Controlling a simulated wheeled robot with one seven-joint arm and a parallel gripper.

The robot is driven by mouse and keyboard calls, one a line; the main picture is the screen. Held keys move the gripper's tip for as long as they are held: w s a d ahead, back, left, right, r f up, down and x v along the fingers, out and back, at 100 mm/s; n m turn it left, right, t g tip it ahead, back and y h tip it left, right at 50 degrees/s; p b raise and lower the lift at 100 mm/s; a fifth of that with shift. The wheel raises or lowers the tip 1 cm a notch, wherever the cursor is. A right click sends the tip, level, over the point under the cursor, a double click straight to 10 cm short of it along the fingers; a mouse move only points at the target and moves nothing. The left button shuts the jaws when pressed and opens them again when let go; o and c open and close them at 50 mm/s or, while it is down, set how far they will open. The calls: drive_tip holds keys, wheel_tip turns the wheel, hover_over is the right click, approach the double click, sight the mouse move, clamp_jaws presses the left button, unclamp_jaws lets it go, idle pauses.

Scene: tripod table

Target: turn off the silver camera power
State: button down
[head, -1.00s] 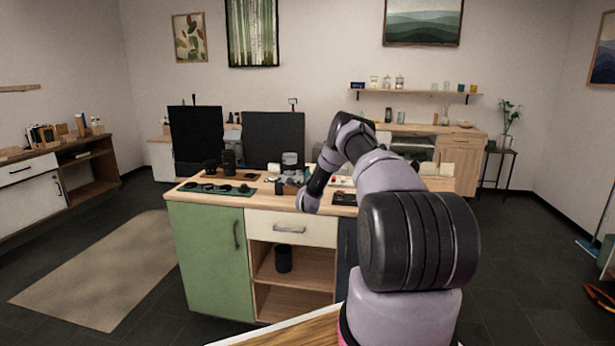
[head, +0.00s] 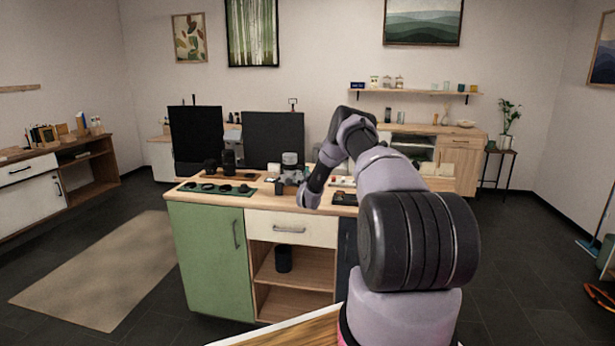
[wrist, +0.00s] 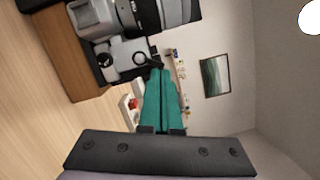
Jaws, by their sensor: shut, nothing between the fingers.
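The silver camera (head: 291,161) stands on the table top (head: 225,176), in front of the right dark screen. In the wrist view the silver camera (wrist: 122,55) fills the upper left, turned sideways, with a dark lens barrel and a small round dial or ring on its body. My gripper (wrist: 158,72) has green fingers, closed together and empty. Their tips appear right beside the camera's edge near the dial. I cannot tell whether they touch it. In the head view my arm hides the fingers. The power switch itself is too small to make out.
Two dark screens (head: 273,138) stand behind the camera. A green mat (head: 217,188) with small dark items lies to the left. A pale board with a red part (wrist: 133,103) lies close to the fingers in the wrist view. Small items also lie to the right of my wrist.

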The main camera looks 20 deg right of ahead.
drive_tip(key=shift+w+a+r+n+g+y, duration=0.1)
drive_tip(key=shift+a+r+n+g+y, duration=0.1)
drive_tip(key=shift+n, duration=0.6)
drive_tip(key=shift+w+a+r+n+g+y, duration=0.1)
drive_tip(key=shift+r+n, duration=0.1)
drive_tip(key=shift+n, duration=0.6)
